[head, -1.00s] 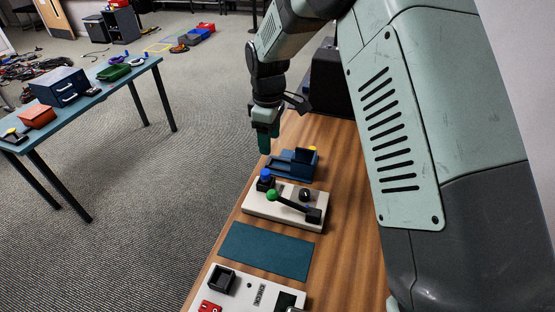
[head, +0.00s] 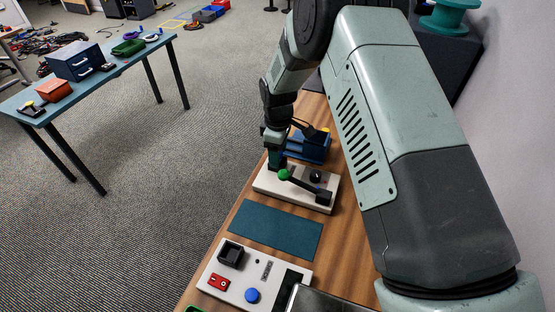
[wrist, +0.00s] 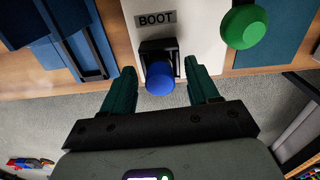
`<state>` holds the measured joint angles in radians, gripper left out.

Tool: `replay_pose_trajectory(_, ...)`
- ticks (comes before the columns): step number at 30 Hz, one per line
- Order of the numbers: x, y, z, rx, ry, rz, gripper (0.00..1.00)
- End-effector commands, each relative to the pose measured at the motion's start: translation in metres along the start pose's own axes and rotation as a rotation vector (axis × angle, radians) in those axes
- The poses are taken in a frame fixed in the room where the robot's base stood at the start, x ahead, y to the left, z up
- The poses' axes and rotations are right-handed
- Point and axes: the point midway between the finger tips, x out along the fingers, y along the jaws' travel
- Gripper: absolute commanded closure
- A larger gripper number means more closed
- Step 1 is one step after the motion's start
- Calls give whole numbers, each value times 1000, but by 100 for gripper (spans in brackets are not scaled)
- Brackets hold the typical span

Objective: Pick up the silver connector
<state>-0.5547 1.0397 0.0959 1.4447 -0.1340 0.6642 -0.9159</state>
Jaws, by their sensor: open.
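I cannot make out a silver connector in either view. My gripper (head: 275,161) is low over the left edge of a white panel (head: 310,194) on the wooden bench. In the wrist view my gripper (wrist: 160,78) is open, its two teal fingers on either side of a blue round knob (wrist: 160,79). The knob sits on a black base beside a "BOOT" label (wrist: 156,19). A gap shows between the knob and each finger. In the head view my gripper hides this knob.
A green-tipped lever (head: 283,174) and a black dial (head: 316,176) are on the same panel. A blue fixture (head: 313,150) stands behind it. A teal mat (head: 268,230) lies clear in front, then another white panel (head: 228,286) with a blue button. A side table (head: 115,70) is at left.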

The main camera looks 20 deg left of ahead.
Motion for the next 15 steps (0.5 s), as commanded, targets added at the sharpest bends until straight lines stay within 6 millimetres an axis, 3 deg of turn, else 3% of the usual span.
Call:
replay_pose_trajectory(8, 4, 0, 0, 0, 1, 1, 40)
replay_pose_trajectory(15, 4, 0, 0, 0, 0, 1, 74)
